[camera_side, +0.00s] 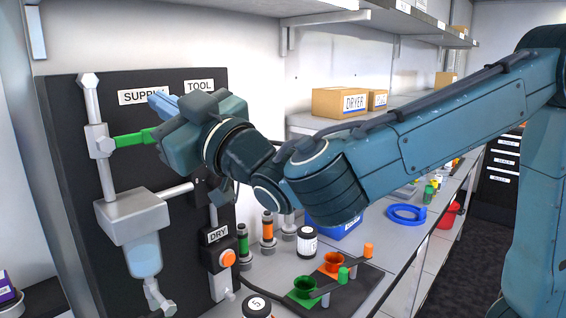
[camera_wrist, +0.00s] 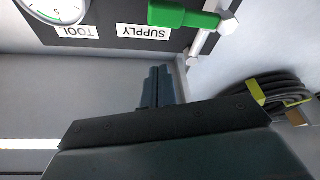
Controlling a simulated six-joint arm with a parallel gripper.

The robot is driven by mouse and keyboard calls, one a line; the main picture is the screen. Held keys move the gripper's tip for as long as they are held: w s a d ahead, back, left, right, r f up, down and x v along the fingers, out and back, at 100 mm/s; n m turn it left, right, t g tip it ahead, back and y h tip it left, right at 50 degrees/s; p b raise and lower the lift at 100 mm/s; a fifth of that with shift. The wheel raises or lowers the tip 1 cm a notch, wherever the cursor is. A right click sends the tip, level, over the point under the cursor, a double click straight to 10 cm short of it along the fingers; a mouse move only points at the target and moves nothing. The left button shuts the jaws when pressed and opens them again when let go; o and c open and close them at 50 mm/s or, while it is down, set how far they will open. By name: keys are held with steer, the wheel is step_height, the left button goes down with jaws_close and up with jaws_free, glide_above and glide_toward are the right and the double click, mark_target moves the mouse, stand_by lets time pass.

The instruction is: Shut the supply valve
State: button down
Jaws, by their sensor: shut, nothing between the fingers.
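The supply valve's green handle (camera_side: 133,139) sticks out to the right, crosswise to the upright grey pipe (camera_side: 93,105) on the black panel. Its far end meets my gripper's outline in the side view. The "SUPPLY" label (camera_side: 140,96) is partly covered by my fingers. My gripper (camera_side: 158,101) is shut and empty, its light blue fingers just above the handle in that view. In the wrist view, the picture is upside down; the green handle (camera_wrist: 182,15) is at the top and my shut fingertips (camera_wrist: 160,72) are below it, apart from it in the picture.
A filter with a clear bowl (camera_side: 143,255) hangs below the valve. A "DRY" unit (camera_side: 222,255) with an orange button sits lower right on the panel. A gauge (camera_wrist: 55,10) and coiled black hose (camera_wrist: 265,100) show in the wrist view. Bottles and cups crowd the bench.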

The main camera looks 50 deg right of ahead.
steer(key=a+v, duration=0.1)
steer(key=v, duration=0.6)
steer(key=shift+s, duration=0.25)
steer(key=shift+d+f, duration=0.1)
steer(key=shift+f, duration=0.05)
steer(key=d+f+m+g+h, duration=0.3)
steer(key=d+f+g, duration=0.15)
steer(key=d, duration=0.55)
steer(key=d+f+m+g+h, duration=0.2)
steer(key=d+f+m+g, duration=0.25)
steer(key=d, duration=0.65)
steer(key=s+d+f+g+y, duration=0.1)
steer(key=s+f, duration=0.4)
steer(key=s, duration=0.5)
steer(key=s+d+f+n+g+y, duration=0.1)
steer(key=s+d+f+g, duration=0.2)
steer(key=s, duration=0.7)
steer(key=f+g, duration=0.2)
steer(key=shift+g, duration=0.4)
